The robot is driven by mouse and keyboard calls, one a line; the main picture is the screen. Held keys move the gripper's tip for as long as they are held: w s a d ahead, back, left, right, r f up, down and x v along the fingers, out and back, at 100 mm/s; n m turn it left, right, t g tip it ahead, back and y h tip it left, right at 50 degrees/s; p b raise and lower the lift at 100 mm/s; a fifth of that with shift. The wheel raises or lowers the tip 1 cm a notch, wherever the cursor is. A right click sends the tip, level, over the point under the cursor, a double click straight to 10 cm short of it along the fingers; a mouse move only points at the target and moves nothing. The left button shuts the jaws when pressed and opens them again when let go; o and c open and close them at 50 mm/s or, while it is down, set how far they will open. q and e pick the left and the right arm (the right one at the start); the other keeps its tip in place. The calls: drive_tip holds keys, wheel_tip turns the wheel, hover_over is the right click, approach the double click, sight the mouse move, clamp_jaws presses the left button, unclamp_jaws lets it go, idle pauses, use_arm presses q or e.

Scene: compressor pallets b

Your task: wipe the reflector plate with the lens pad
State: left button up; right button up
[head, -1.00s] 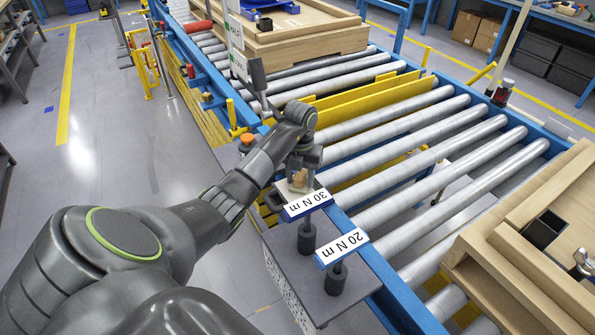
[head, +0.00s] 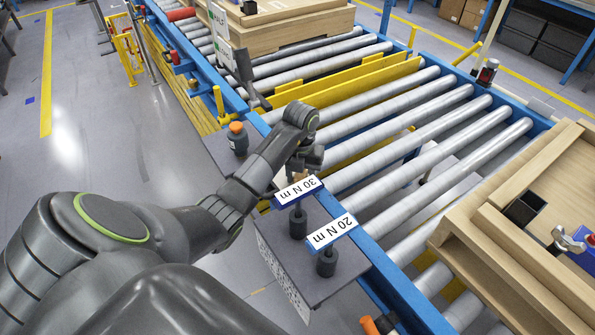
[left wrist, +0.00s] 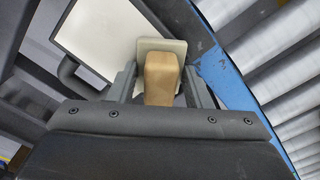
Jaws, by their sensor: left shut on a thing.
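My left gripper (head: 308,165) is above the blue conveyor rail, behind the 30 N m label. In the left wrist view its two fingers (left wrist: 160,85) are shut on the lens pad, a tan block (left wrist: 160,75) with a pale square pad (left wrist: 150,45) at its far end. A pale flat plate in a dark frame (left wrist: 105,35), which looks like the reflector plate, lies just left of the pad. The pad overlaps its right edge in the picture; I cannot tell whether they touch. My right gripper is not in view.
A grey shelf (head: 275,258) carries dark sockets under the 30 N m (head: 297,190) and 20 N m (head: 332,232) labels. An orange-topped dark bottle (head: 237,138) stands behind. The roller conveyor (head: 400,165) runs alongside, with wooden pallets (head: 500,210) at right and far end.

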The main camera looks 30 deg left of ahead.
sight(303, 175)
use_arm(q)
drive_tip(key=shift+s+d+f, duration=0.25)
drive_tip(key=shift+d+f, duration=0.1)
drive_tip(key=shift+r, duration=0.1)
drive_tip(key=shift+w+r+p, duration=0.1)
drive_tip(key=shift+r+p, duration=0.4)
drive_tip(key=shift+p, duration=0.1)
drive_tip(key=r+p, duration=0.2)
drive_tip(key=r, duration=0.1)
drive_tip(key=r+p, duration=0.1)
drive_tip(key=r, duration=0.1)
drive_tip(key=shift+d+r, duration=0.1)
drive_tip(key=shift+d, duration=0.3)
drive_tip(key=shift+a+r, duration=0.1)
drive_tip(key=shift+r, duration=0.05)
drive_tip(key=shift+a, duration=0.25)
